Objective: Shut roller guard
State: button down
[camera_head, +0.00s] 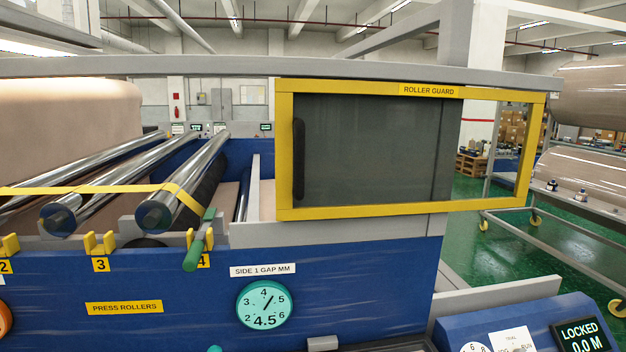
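The roller guard is a yellow frame (284,150) labelled ROLLER GUARD, standing above the blue machine side right of the rollers. A dark see-through panel (370,150) fills its left and middle part. A black upright handle (299,160) sits at the panel's left edge. The frame's right part shows the hall behind, with no dark panel there. The shiny press rollers (130,180) to the left are uncovered by the guard. My gripper is not in view, so I cannot see its fingers.
A yellow strap (90,189) crosses the rollers near a green-handled lever (195,256). A teal gap dial (264,306) is on the blue side. A control panel with a LOCKED display (583,336) stands at lower right. Wrapped rolls (585,170) rest on a rack at right.

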aim_at(284, 88)
jog(key=z, duration=0.1)
jog(key=i, duration=1)
jog(key=u, duration=0.1)
